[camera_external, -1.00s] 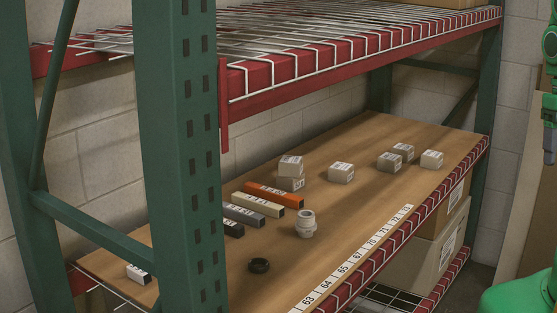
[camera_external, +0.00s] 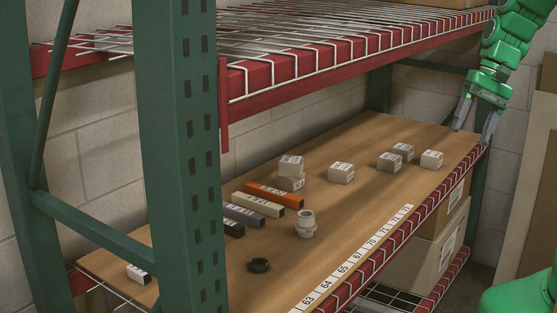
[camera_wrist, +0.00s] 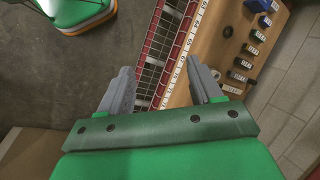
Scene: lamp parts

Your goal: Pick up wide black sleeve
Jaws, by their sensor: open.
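The wide black sleeve (camera_external: 258,265) is a short dark ring lying on the wooden shelf board near its front left, in the external view. A white stepped part (camera_external: 306,224) stands to its upper right. My gripper (camera_external: 474,122) is at the far right end of the board, well away from the sleeve. Its two grey fingers are apart with nothing between them. The wrist view also shows my open gripper (camera_wrist: 160,75) with the shelf edge beyond.
Long boxes, including an orange one (camera_external: 274,196), lie left of the white part. Several small grey boxes (camera_external: 341,172) stand farther right. A wire shelf (camera_external: 350,35) hangs above, and a green post (camera_external: 182,150) stands at left. The board's front middle is clear.

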